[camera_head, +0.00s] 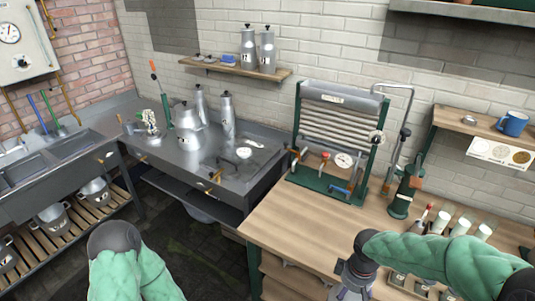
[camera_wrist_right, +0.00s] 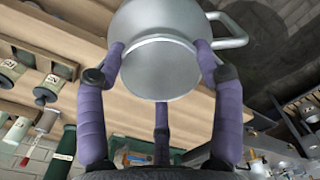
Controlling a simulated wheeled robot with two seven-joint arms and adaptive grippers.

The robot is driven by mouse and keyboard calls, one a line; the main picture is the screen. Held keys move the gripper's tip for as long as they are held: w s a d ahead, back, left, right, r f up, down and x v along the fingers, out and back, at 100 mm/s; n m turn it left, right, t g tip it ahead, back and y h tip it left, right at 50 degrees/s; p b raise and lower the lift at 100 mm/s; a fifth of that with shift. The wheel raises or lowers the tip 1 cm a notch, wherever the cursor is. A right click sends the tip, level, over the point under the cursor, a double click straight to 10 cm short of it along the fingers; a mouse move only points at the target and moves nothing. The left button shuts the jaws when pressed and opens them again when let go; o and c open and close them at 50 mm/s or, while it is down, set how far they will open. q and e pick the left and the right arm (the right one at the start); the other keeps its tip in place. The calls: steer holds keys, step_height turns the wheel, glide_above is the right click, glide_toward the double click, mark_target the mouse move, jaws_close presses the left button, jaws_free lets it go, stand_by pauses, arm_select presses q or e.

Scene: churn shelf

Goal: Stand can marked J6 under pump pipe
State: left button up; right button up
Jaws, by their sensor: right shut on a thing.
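My right gripper (camera_wrist_right: 160,50) is shut on a shiny metal can (camera_wrist_right: 158,72) with a side handle; its purple fingers press on its sides in the right wrist view. No marking shows on the visible side, so I cannot tell whether it is J6. In the head view my right gripper (camera_head: 352,280) is at the lower edge, in front of the wooden bench, and hides much of the can. A green pump (camera_head: 404,192) stands on the bench beside a tall curved metal pipe (camera_head: 408,112). My left arm shows at lower left, but its gripper is not in view.
A ribbed cooler (camera_head: 338,125) in a green frame stands on the wooden bench (camera_head: 290,222), left of the pump. Several small bottles (camera_head: 461,226) stand right of the pump. Tall metal cans (camera_head: 267,50) stand on a wall shelf. The bench's front left is clear.

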arm_select(q)
step_height(320, 180, down, 4)
steer(key=b, duration=0.3)
steer(key=shift+b, duration=0.3)
arm_select(e)
steer(key=w+a+f+m, duration=0.5)
steer(key=w+f+m, duration=0.1)
steer(key=f, duration=0.2)
steer(key=shift+w+a+f, duration=0.15)
steer(key=shift+a+f, duration=0.05)
steer(key=shift+a, duration=0.2)
arm_select(q)
steer(key=shift+d, duration=0.1)
steer(key=shift+c, duration=0.4)
arm_select(e)
steer(key=shift+d, duration=0.15)
